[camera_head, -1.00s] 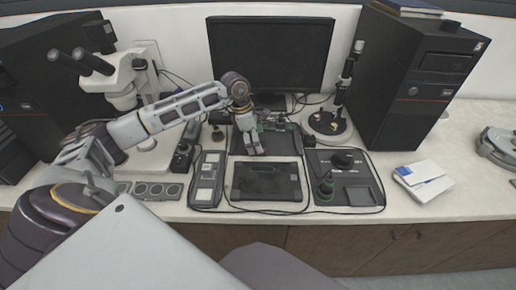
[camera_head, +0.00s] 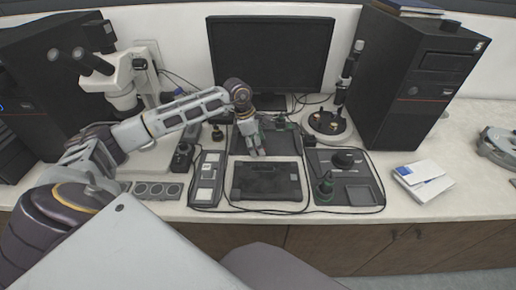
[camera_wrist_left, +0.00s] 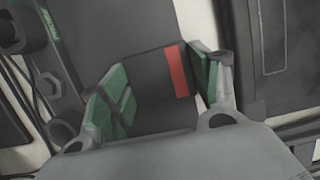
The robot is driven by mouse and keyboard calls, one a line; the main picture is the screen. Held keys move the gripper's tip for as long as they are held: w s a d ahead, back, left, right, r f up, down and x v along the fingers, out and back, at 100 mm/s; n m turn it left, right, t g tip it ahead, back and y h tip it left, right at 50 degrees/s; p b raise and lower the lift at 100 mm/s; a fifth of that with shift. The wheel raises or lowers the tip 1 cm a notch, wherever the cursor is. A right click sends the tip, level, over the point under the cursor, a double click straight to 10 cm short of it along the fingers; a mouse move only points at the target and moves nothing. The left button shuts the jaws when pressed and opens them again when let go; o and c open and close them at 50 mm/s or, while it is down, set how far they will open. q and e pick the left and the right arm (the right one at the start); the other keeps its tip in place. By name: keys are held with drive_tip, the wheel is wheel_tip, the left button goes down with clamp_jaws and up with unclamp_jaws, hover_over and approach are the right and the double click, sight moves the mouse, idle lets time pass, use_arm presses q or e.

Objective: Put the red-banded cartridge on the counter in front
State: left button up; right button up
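The cartridge (camera_wrist_left: 150,92) shows in the left wrist view as a dark block with a red band (camera_wrist_left: 177,72) near its right end. It lies between the two green-padded fingers of my left gripper (camera_wrist_left: 158,88). The fingers are apart, with a light gap between the red band and the right finger. In the head view my left gripper (camera_head: 255,153) points down over the dark equipment in front of the monitor. I cannot make out the cartridge there; the hand covers that spot. My right gripper is not in view.
A dark flat unit (camera_head: 267,181) lies just in front of the hand. A remote-like panel (camera_head: 207,180) is left of it and a black station with a knob (camera_head: 345,180) right. The monitor (camera_head: 270,52) stands behind. Bare counter (camera_head: 440,150) lies to the right.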

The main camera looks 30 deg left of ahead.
use_arm(q)
drive_tip(key=c, duration=0.4)
drive_tip(key=shift+r, duration=5)
